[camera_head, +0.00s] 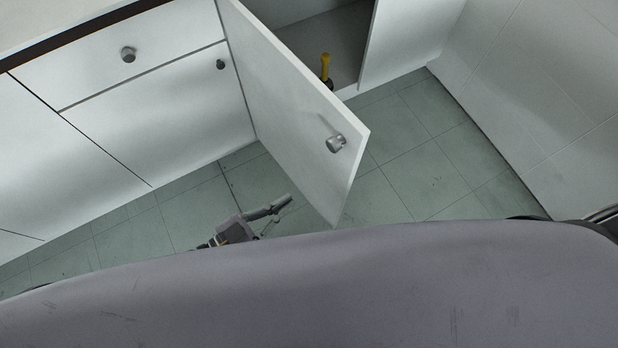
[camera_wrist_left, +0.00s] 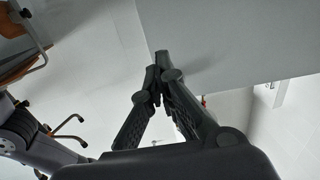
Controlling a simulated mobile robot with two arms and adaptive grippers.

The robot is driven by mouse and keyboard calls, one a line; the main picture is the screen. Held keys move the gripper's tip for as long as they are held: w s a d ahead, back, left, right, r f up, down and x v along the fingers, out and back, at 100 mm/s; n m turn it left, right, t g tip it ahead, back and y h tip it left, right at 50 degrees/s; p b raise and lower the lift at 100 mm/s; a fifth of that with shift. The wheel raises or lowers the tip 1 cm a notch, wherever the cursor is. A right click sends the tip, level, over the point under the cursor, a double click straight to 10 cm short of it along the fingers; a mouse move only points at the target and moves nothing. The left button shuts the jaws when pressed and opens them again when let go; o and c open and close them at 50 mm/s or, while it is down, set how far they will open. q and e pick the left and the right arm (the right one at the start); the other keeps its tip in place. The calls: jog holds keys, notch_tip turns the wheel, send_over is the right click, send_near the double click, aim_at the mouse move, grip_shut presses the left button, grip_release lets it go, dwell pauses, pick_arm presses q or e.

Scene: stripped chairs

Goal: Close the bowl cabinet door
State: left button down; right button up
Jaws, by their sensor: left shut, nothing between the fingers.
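The white cabinet door (camera_head: 290,110) stands open in the head view, swung out from the cabinet, with a round metal knob (camera_head: 336,143) near its free edge. The open cabinet compartment (camera_head: 325,45) shows behind it, and a yellow-handled object (camera_head: 326,68) stands inside near the front. My left gripper (camera_head: 287,201) is low over the floor, to the left of the door's free lower corner, and apart from it in this view. In the left wrist view its fingers (camera_wrist_left: 161,60) are shut and empty, and a white panel (camera_wrist_left: 235,40) fills the upper right. My right gripper is not in view.
Closed white drawers and doors (camera_head: 150,100) with knobs run to the left of the open door. A white wall (camera_head: 550,90) rises on the right. Green tiled floor (camera_head: 420,160) is clear between the door and that wall. A large grey-purple surface covers the bottom of the head view.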

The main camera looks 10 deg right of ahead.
aim_at(342, 162)
pick_arm(q)
jog(key=x, duration=1.3)
jog(key=shift+w+d+f, duration=0.1)
jog(key=shift+w+d, duration=0.1)
jog(key=shift+w, duration=0.05)
